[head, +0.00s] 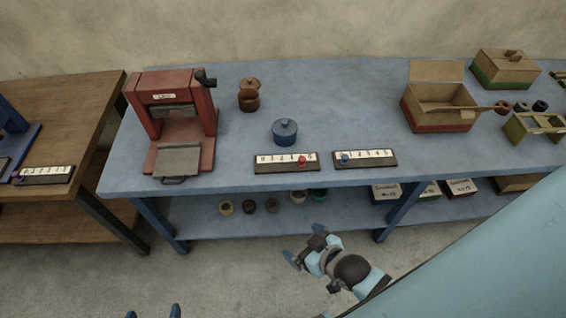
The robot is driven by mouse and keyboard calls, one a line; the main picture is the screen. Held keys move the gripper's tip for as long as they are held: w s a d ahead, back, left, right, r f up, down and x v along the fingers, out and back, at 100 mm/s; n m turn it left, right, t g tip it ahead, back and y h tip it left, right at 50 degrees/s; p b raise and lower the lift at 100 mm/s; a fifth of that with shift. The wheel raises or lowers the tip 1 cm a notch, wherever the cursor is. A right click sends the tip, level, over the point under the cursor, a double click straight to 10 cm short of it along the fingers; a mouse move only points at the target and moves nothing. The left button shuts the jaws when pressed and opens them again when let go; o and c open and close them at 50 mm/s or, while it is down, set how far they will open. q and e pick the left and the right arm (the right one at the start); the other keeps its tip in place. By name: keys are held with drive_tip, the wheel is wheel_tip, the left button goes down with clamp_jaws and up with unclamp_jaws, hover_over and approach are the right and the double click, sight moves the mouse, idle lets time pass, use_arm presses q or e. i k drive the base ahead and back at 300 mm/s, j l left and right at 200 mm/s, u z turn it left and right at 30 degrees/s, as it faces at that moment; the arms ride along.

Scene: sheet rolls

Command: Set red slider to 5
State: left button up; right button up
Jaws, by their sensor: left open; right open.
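The red slider knob (302,161) sits on a dark slider board (286,169) with a white number scale, near the front edge of the blue table. The knob is right of the middle of its scale, at about 4, and hides part of the numbers. My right gripper (304,244) is open and empty, in front of the table and below the board in the picture, apart from it. My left gripper (152,313) shows only as two blue fingertips at the bottom edge, open and well away from the slider.
A second board with a blue knob (344,159) at its left end lies to the right. A blue lidded pot (285,131) stands behind the red slider. A red press (175,110) is left, an open box (440,104) right. Floor (225,270) before the table is clear.

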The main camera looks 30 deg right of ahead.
sight(302, 160)
drive_tip(key=z, duration=1)
